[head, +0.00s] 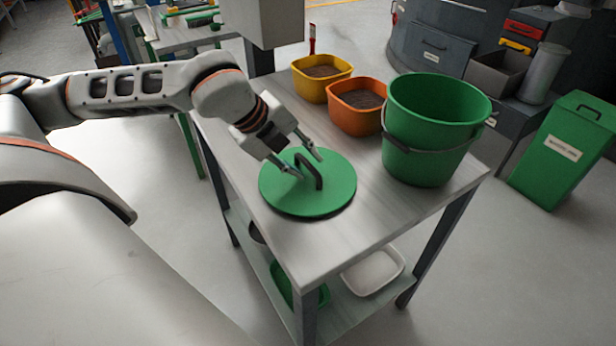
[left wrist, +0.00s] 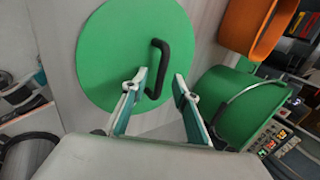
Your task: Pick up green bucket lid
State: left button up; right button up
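The green bucket lid (head: 330,199) is a flat round disc with an upright black handle (head: 310,167) at its middle. It lies on the metal table top (head: 385,215), near the table's left side. My left gripper (head: 300,163) is just over the lid with its fingers apart around the handle in the head view. In the left wrist view the lid (left wrist: 110,50) fills the upper left, and the handle (left wrist: 157,68) shows just beyond and between the open fingertips (left wrist: 160,80). I cannot tell whether the fingers touch the handle. My right gripper is not in view.
The green bucket (head: 430,130) stands open at the right of the table. An orange tub (head: 352,118) and a yellow tub (head: 318,88), both with dark contents, stand at the back. A white tray (head: 372,272) is on the lower shelf. A green bin (head: 562,155) stands at the right.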

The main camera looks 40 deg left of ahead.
aim_at(305, 179)
pick_arm(q)
jog(key=shift+w+d+f, duration=0.1)
jog(key=shift+w+f, duration=0.15)
jog(key=shift+f, duration=0.15)
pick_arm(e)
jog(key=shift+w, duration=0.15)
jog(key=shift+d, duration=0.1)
pick_arm(q)
grip_shut()
